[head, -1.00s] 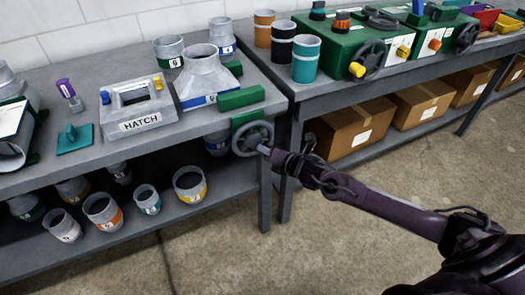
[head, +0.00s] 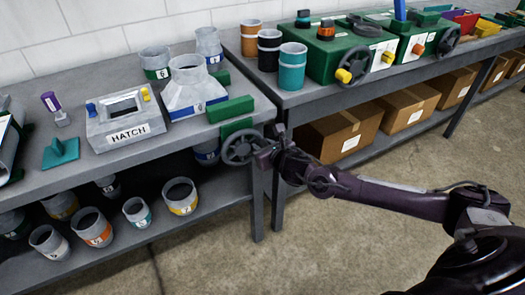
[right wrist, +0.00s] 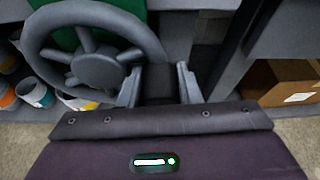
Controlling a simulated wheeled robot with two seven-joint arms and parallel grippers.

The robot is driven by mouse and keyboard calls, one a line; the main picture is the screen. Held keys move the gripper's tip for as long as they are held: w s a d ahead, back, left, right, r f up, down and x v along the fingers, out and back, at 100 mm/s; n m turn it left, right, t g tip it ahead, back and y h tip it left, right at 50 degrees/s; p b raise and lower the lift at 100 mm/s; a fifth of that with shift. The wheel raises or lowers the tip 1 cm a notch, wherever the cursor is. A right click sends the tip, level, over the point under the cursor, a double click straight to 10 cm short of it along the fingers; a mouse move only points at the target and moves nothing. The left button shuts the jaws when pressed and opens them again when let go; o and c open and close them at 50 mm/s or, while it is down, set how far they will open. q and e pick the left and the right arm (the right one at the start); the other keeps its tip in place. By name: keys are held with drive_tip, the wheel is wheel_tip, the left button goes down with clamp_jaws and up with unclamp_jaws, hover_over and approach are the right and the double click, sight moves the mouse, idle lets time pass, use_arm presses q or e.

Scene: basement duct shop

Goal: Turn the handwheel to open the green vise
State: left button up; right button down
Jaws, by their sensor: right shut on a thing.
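The green vise (head: 230,109) is at the right front corner of the left bench. Its green jaw blocks show beside and behind a grey tapered duct fitting (head: 195,92) with a blue label. The grey spoked handwheel (head: 241,148) hangs on the vise's front, below the bench top. In the right wrist view the handwheel (right wrist: 97,68) fills the upper left. My right gripper (head: 266,150) is at the wheel's right side, shut on its dark handle; in the wrist view the fingers (right wrist: 159,88) flank that handle. My left gripper is not in view.
A grey HATCH box (head: 125,118), a teal tool (head: 61,152) and a purple-topped item (head: 54,106) sit on the left bench. Cups stand on its lower shelf. The right bench (head: 290,97) carries a green machine (head: 335,58), with cardboard boxes (head: 338,135) below. Open floor lies in front.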

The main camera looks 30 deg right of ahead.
drive_tip(key=shift+s+a+f+n, duration=0.15)
drive_tip(key=shift+s+f+n, duration=0.05)
drive_tip(key=shift+f+n, duration=0.1)
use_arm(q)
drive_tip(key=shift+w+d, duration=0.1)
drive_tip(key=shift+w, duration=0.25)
use_arm(e)
drive_tip(key=shift+r, duration=0.1)
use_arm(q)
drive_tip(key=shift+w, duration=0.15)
use_arm(e)
drive_tip(key=c, duration=1.3)
unclamp_jaws()
drive_tip(key=shift+c, duration=0.2)
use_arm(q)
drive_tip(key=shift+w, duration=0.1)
use_arm(e)
drive_tip(key=shift+w+r, duration=0.1)
drive_tip(key=shift+r, duration=0.1)
drive_tip(key=shift+d+r, duration=0.1)
drive_tip(key=shift+d, duration=0.1)
